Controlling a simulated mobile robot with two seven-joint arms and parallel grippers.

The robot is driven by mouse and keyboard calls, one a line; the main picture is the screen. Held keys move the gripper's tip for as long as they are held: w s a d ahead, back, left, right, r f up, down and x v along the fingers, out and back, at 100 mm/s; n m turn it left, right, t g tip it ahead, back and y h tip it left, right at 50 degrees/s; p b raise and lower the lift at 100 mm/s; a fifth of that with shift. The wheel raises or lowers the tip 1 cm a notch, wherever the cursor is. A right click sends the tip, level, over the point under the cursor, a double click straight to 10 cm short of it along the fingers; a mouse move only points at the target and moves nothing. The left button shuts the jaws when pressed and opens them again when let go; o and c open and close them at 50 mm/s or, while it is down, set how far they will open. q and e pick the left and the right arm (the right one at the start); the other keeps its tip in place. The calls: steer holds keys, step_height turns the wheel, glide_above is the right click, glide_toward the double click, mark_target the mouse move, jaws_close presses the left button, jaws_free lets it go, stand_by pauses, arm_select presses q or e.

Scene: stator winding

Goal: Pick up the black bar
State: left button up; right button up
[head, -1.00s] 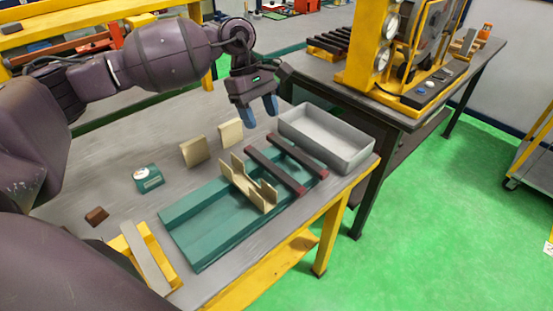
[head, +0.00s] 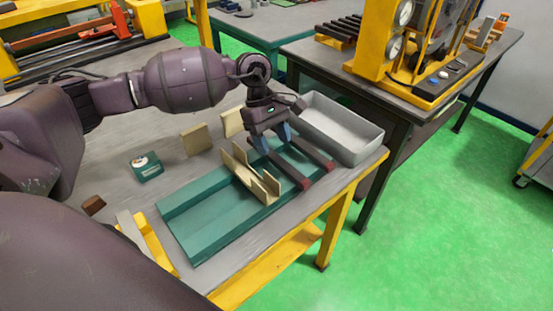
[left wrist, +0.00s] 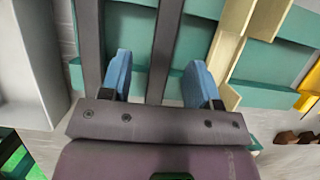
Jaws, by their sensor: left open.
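Two long dark bars lie side by side across the green base (head: 195,222). The bar nearer the wooden cradle (head: 262,185) shows in the head view (head: 290,175) and the left wrist view (left wrist: 168,45). The other bar (head: 316,153) is nearer the grey bin; it also shows in the left wrist view (left wrist: 89,40). My left gripper (head: 275,147) is open, pointing down over the bars. In the left wrist view its blue fingers (left wrist: 160,65) stand either side of the cradle-side bar, with gaps; whether they reach its height is unclear. My right gripper is not visible.
A grey open bin (head: 345,137) stands behind the bars. Two wooden blocks (head: 196,140), a green box (head: 147,167) and a small brown block (head: 94,205) sit left on the table. Several dark bars (head: 340,30) lie on the back bench.

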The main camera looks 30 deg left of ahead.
mark_target(277, 158)
arm_select(q)
steer(key=shift+s+x, duration=0.2)
steer(key=shift+x, duration=1.75)
steer(key=shift+r, duration=0.1)
jaws_close()
